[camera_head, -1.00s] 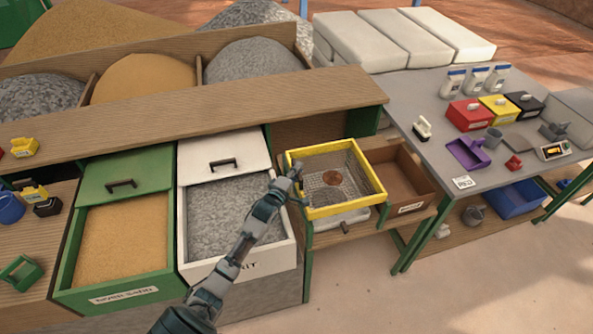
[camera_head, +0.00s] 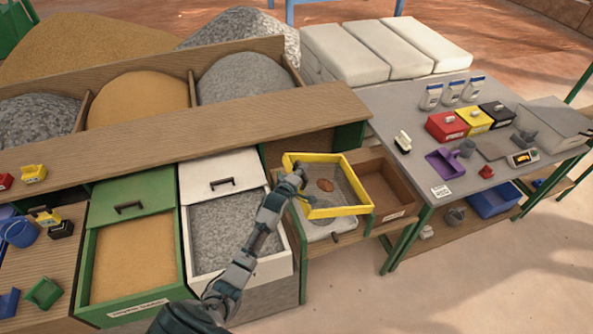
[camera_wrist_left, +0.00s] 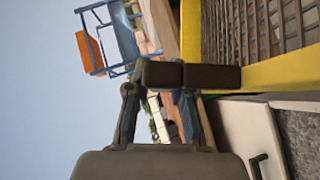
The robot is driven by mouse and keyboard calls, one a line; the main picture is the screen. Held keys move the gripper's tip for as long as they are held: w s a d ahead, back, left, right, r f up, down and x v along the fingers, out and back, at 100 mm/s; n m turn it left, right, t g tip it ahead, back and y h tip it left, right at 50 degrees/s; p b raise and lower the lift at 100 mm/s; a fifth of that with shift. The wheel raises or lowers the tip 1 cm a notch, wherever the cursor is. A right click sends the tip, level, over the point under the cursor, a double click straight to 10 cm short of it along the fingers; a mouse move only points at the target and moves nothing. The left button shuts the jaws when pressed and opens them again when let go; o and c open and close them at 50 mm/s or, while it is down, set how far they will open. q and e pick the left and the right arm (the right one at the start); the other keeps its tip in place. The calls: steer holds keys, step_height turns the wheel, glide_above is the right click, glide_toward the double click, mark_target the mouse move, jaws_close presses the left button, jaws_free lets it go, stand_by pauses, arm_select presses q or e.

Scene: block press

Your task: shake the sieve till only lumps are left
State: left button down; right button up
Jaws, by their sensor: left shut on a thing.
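The sieve (camera_head: 340,211) is a yellow square frame with a mesh floor, over the bench between the white grit bin and an open wooden drawer. A small brown heap (camera_head: 325,185) lies on its mesh; single lumps are too small to tell. My left gripper (camera_head: 298,174) is shut on the sieve's left rim. In the left wrist view the gripper's closed fingers (camera_wrist_left: 187,76) meet the yellow rim (camera_wrist_left: 262,77), with the mesh beyond. The sieve looks tilted. My right gripper is not in view.
The wooden drawer (camera_head: 405,212) stands right of the sieve. The white bin (camera_head: 285,267) of grey grit and the green bin (camera_head: 76,262) of sand stand left. A grey table (camera_head: 410,165) with coloured boxes and a purple scoop (camera_head: 445,163) stands at right.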

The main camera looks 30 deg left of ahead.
arm_select(q)
steer(key=shift+w+d+r, duration=0.1)
steer(key=shift+d+r, duration=0.05)
steer(key=c, duration=1)
jaws_free()
steer(key=v, duration=1.1)
steer(key=shift+s, duration=0.35)
